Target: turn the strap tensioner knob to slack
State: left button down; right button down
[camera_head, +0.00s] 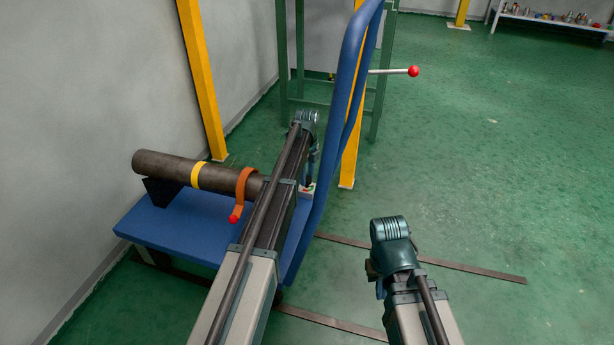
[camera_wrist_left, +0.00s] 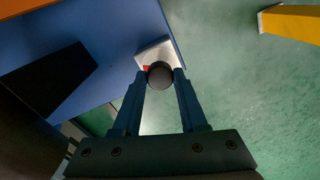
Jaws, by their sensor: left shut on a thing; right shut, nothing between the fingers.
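The tensioner knob (camera_wrist_left: 160,76) is a dark round cap over a pale square base (camera_wrist_left: 153,53), with a red mark at its left edge. My left gripper (camera_wrist_left: 160,78) is shut on the knob, one finger on each side. In the head view, my left gripper (camera_head: 309,178) reaches down to the small pale base (camera_head: 307,190) beside the cart's handle; the arm partly hides this. The orange strap (camera_head: 243,182) goes over a brown pipe (camera_head: 162,165), with a red end hanging at the front. My right gripper (camera_head: 381,289) is shut and empty, pointing down, right of the cart.
The blue cart deck (camera_head: 170,226) carries the pipe on a dark block (camera_head: 160,190); its tall blue handle (camera_head: 346,120) stands just right of my left arm. A red-tipped lever (camera_head: 413,71) and yellow posts (camera_head: 203,80) stand behind. Green floor on the right is mostly clear.

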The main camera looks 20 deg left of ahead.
pick_arm(q)
jog(key=n, duration=2.3)
jog(key=shift+n, duration=0.3)
jog(key=n, duration=0.3)
jog(key=shift+n, duration=2.1)
